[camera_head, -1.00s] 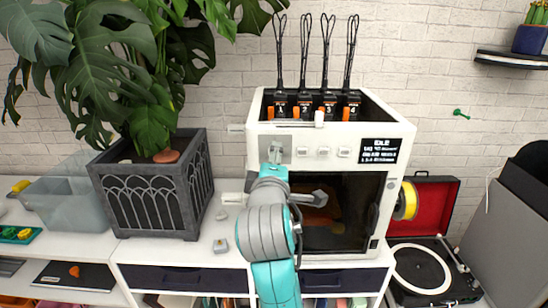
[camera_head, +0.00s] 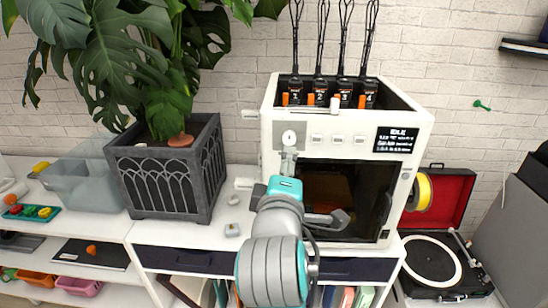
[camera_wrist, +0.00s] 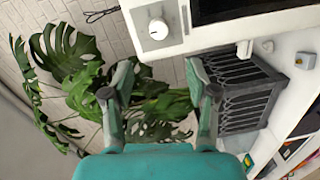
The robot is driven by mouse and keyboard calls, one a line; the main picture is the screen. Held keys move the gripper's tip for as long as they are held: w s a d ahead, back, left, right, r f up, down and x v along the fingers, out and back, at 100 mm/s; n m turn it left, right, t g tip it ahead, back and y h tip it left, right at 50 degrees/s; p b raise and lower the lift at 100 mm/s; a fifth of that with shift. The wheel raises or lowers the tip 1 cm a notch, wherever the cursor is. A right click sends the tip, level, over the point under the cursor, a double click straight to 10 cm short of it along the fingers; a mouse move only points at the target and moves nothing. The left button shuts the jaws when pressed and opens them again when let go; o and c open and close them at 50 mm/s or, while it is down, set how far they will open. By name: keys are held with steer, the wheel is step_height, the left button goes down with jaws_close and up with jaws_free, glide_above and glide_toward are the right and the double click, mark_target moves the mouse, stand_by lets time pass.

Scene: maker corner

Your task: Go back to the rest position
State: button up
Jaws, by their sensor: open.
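My gripper (camera_wrist: 160,85) shows in the wrist view with its two fingers spread wide and nothing between them. In the head view my gripper (camera_head: 289,155) is in front of the left part of the white 3D printer's (camera_head: 424,135) front panel, just below a round white knob (camera_head: 290,138). In the wrist view the knob (camera_wrist: 158,28) is beyond and above the fingertips, apart from them. My arm partly hides the lower left of the printer front.
A dark planter (camera_head: 165,175) with a large leafy plant stands left of the printer. A record player (camera_head: 430,265) is at the right. A grey bin (camera_head: 85,185) is at the left. Small grey pieces (camera_head: 232,230) lie on the white cabinet top (camera_head: 190,232).

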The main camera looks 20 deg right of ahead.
steer(key=s+d+f+m+y, duration=0.15)
steer(key=s+f, duration=0.25)
steer(key=f, duration=0.5)
steer(key=s+f+y, duration=0.2)
steer(key=s+f, duration=0.2)
steer(key=f, duration=0.5)
steer(key=s+d+f+y, duration=0.1)
steer(key=s+f+y, duration=0.1)
steer(key=s+f, duration=0.5)
steer(key=s+f+m, duration=0.2)
steer(key=s+m, duration=0.1)
steer(key=s, duration=0.6)
steer(key=s+d+f+m+g, duration=0.1)
steer(key=s+f+m, duration=0.2)
steer(key=s, duration=0.6)
steer(key=s+d+f+m, duration=0.1)
steer(key=s+f+m, duration=0.2)
steer(key=s, duration=0.6)
steer(key=shift+s+m, duration=0.2)
steer(key=shift+m, duration=0.55)
